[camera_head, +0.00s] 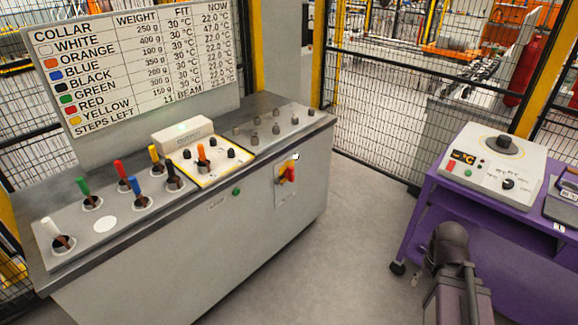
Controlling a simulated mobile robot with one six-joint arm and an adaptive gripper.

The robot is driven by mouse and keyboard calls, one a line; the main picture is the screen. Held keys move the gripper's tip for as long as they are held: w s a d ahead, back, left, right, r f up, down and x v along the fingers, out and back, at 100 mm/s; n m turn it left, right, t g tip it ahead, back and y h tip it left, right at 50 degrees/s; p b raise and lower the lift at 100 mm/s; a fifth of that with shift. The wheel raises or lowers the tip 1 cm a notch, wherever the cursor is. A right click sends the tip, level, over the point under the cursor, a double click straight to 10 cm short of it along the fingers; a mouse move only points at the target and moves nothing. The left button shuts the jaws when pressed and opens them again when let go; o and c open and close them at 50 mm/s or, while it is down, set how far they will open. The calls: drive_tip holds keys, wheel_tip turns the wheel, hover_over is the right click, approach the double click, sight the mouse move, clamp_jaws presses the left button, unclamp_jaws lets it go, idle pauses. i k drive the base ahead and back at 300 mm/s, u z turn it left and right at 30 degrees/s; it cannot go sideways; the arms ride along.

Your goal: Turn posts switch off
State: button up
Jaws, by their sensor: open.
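A red and yellow rotary switch (288,173) sits on a pale plate on the front of the grey cabinet (190,265). It looks like the posts switch, but I cannot read its label. Its handle looks roughly upright or slightly tilted; I cannot tell which setting it is at. A small white spot shows just above it. A green button (237,191) is on the cabinet front to its left, beside a small unreadable label. My gripper is not in view; only a dark part that looks like my arm shows at the bottom right.
A sign board (135,70) stands behind. A purple cart (515,240) with a control unit (493,168) is at the right. Grey floor between cabinet and cart is clear. Mesh fencing closes the back.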

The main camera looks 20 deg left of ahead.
sight(289, 172)
drive_tip(key=u, duration=0.45)
drive_tip(key=i, duration=0.9)
drive_tip(key=u, duration=0.6)
